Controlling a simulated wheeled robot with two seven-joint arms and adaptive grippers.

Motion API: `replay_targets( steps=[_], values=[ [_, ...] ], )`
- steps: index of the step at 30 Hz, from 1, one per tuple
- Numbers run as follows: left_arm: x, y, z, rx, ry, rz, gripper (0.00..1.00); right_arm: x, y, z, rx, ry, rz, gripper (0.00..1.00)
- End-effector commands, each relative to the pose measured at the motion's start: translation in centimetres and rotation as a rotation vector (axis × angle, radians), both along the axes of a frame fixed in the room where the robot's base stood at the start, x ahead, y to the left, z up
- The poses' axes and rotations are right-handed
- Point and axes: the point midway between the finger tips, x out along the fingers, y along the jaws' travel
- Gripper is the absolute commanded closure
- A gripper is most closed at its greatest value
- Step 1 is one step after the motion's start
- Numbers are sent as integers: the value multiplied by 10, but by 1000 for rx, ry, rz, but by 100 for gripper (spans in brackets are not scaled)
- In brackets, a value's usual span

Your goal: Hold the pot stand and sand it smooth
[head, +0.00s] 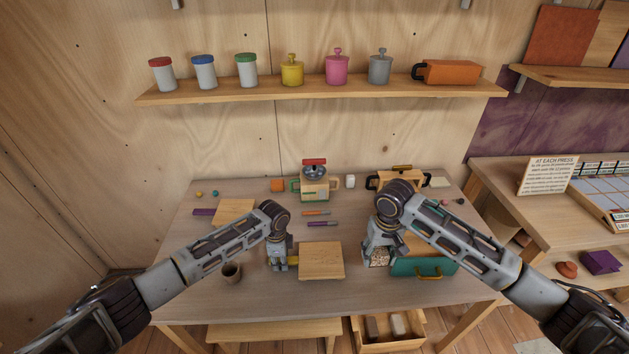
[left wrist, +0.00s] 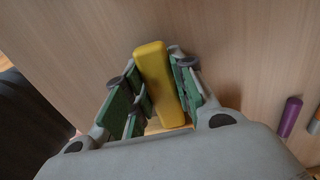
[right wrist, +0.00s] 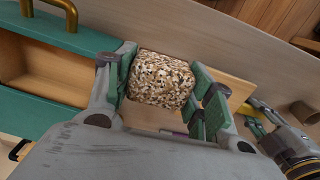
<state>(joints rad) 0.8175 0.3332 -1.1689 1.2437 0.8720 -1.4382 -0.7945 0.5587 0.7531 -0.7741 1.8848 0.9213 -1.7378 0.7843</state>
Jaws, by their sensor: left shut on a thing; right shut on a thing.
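A square wooden board, likely the pot stand (head: 321,260), lies near the table's front, between my grippers. My left gripper (head: 278,266) is at the board's left side, shut on a yellow bar, which shows between its fingers in the left wrist view (left wrist: 158,80). Whether the bar is joined to the board cannot be told. My right gripper (head: 377,262) is to the right of the board, shut on a speckled brown-and-cream block (right wrist: 161,80). The block is beside the board in the head view; whether it touches the table is unclear.
A teal box (head: 405,267) with a brass handle is close on the right. A brown cup (head: 231,271) stands at front left. Two pens (head: 322,223), a pale board (head: 235,211) and several vessels lie further back. An open drawer (head: 390,330) juts out below the table.

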Motion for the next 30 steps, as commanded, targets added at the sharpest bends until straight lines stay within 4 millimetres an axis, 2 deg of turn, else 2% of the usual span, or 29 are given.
replay_targets(
  steps=[20,26,30],
  values=[
    [0,0,0,0,0,0,100,2,2,0,1,-1,9,66],
    [0,0,0,0,0,0,100,9,13,-2,6,-2,53,66],
    [0,0,0,0,0,0,100,18,26,-5,12,-3,113,66]
  ],
)
